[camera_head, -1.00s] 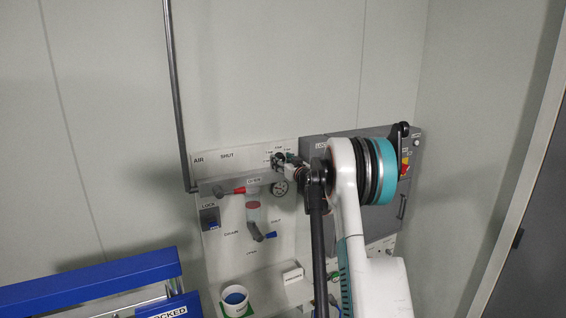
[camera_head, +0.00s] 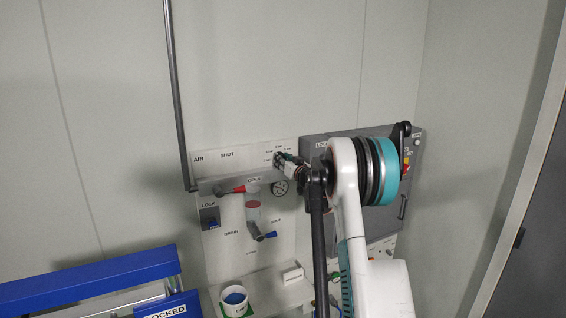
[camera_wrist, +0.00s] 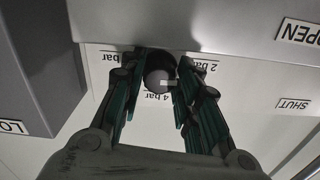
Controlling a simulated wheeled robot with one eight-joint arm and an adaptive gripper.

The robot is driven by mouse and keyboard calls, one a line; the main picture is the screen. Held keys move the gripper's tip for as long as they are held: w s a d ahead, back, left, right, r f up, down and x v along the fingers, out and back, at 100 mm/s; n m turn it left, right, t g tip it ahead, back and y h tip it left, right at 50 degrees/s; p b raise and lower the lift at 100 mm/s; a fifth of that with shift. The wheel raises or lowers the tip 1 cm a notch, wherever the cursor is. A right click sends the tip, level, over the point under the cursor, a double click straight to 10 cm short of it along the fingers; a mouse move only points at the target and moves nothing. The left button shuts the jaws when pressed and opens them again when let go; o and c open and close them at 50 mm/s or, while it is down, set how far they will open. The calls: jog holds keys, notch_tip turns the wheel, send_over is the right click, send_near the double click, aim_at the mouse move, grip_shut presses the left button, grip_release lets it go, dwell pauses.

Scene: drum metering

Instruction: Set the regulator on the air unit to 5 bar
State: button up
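The air unit's panel (camera_head: 232,262) is on the wall, with a round gauge (camera_head: 280,187) below the regulator. In the wrist view the regulator knob (camera_wrist: 159,79) is dark and round with a white pointer mark. The mark points right in the picture, between the "2 bar" label (camera_wrist: 202,67) and the "4 bar" label (camera_wrist: 152,98). My gripper (camera_wrist: 162,68) has one finger on each side of the knob, very close to it. I cannot tell whether both fingers touch it. The gauge needle is too small to read.
A grey cabinet (camera_head: 320,147) stands right behind my arm. A white cup (camera_head: 235,301) is on the shelf below. A blue frame (camera_head: 90,280) is at lower left.

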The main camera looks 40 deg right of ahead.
jog(key=shift+o, duration=1.3)
jog(key=v, duration=1.2)
jog(key=shift+a, duration=0.15)
